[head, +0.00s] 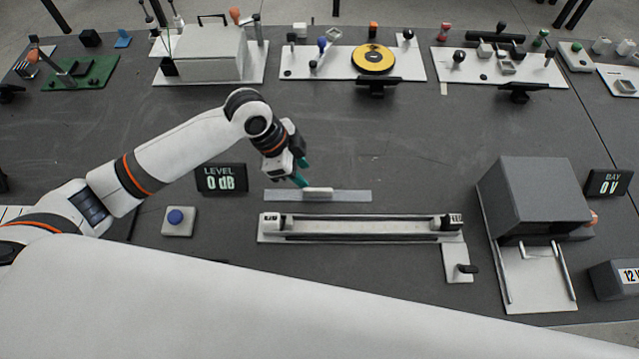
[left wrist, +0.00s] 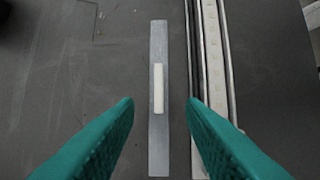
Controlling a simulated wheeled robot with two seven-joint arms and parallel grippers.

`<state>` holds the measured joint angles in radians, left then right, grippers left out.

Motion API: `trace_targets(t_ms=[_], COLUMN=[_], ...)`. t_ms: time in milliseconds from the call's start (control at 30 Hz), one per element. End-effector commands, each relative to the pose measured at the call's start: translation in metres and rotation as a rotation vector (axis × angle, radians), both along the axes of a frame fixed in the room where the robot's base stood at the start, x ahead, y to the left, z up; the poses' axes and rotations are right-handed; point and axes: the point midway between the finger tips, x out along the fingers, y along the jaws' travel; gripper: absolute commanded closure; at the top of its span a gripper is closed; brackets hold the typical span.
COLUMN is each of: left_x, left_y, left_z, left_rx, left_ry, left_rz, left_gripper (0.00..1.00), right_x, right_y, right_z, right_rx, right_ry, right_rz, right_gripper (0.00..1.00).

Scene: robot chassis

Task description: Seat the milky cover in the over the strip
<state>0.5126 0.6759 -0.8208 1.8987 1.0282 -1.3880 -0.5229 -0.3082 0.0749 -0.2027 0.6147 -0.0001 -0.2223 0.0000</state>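The milky cover (head: 345,196) is a long, thin, grey translucent bar with a white grip block (head: 318,191) at its middle. It lies flat on the table, just behind the channel fixture. In the left wrist view the cover (left wrist: 158,45) runs upright between my fingers. My left gripper (head: 301,172) is open, with teal fingers above the cover on either side of the grip block, apparently not touching it. The fixture (head: 350,239) has dark rails and end blocks; the pale strip (left wrist: 212,60) shows between the rails in the left wrist view. My right gripper is out of view.
A grey housing (head: 535,190) stands further right. Several boards line the back; the table's middle is clear.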

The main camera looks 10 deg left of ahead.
Motion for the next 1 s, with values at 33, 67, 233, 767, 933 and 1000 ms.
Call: trace_targets(t_ms=[33, 67, 233, 767, 933, 1000], left_x=[0.0, 0.0, 0.003, 0.008, 0.009, 0.008], left_y=[-0.004, -0.006, -0.013, -0.031, -0.031, -0.031], left_z=[-0.008, -0.013, -0.031, -0.082, -0.083, -0.083], left_rx=[-0.001, -0.001, 0.0, 0.0, 0.0, 0.001], left_ry=[0.004, 0.003, 0.0, -0.001, -0.002, -0.001], left_rz=[0.0, 0.0, 0.001, -0.001, -0.001, -0.001], left_gripper=[0.64, 0.64, 0.64, 0.64, 0.64, 0.69], right_x=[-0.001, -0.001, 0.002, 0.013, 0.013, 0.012], right_y=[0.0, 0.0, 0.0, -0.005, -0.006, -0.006], right_z=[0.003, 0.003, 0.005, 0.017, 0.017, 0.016], right_rx=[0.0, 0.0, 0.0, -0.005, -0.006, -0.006], right_ry=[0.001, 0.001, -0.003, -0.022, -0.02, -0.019], right_rz=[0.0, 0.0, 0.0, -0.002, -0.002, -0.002], right_gripper=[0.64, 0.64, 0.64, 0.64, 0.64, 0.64])
